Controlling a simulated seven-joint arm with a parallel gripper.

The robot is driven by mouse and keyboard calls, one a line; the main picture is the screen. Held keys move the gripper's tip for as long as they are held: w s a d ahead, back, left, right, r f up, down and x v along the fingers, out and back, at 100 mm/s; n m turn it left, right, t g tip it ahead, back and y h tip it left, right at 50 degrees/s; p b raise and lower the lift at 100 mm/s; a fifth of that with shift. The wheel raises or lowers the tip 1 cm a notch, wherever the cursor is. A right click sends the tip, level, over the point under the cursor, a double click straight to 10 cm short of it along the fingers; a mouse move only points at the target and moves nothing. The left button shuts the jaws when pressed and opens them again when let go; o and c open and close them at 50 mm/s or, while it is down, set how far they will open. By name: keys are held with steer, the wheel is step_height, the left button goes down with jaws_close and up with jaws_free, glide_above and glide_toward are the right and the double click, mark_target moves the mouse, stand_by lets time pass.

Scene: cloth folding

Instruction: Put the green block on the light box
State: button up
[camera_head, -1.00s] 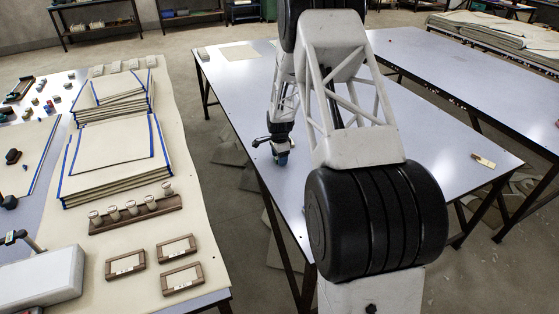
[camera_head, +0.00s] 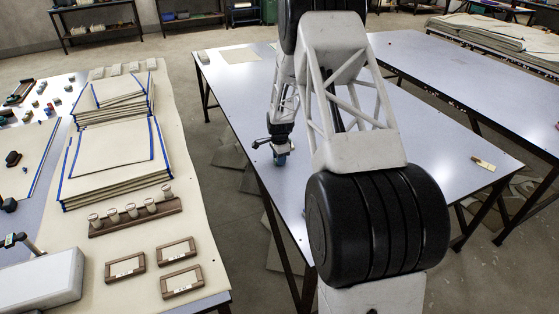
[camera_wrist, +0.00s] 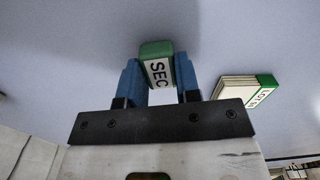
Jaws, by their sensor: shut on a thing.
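My gripper (camera_wrist: 160,82) has blue fingers and is shut on the green block (camera_wrist: 154,47), which carries a white label with black letters "SEC". In the head view my gripper (camera_head: 280,158) is low over the middle table, left of my arm; the block is too small to make out there. I cannot tell whether the block touches the table. A pale box (camera_head: 40,280) lies at the lower left of the head view, on the left table, well away from my gripper. I cannot tell whether it is the light box.
A cream piece with a green lettered end (camera_wrist: 245,90) lies right of my gripper in the wrist view. The left table holds cloth stacks (camera_head: 110,165), a wooden rack (camera_head: 135,215) and wooden frames (camera_head: 181,281). The middle table (camera_head: 440,130) is mostly clear. My arm hides part of it.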

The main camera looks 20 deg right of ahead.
steer(key=shift+r, duration=0.45)
step_height(320, 180, up, 2)
steer(key=shift+r, duration=0.1)
steer(key=s+a, duration=0.1)
steer(key=s, duration=0.4)
steer(key=s+a, duration=0.1)
steer(key=s, duration=0.4)
steer(key=s+a+r, duration=0.1)
steer(key=s+a, duration=0.1)
steer(key=s, duration=0.3)
steer(key=shift+s+r, duration=0.1)
steer(key=shift+s, duration=0.15)
steer(key=shift+a, duration=0.1)
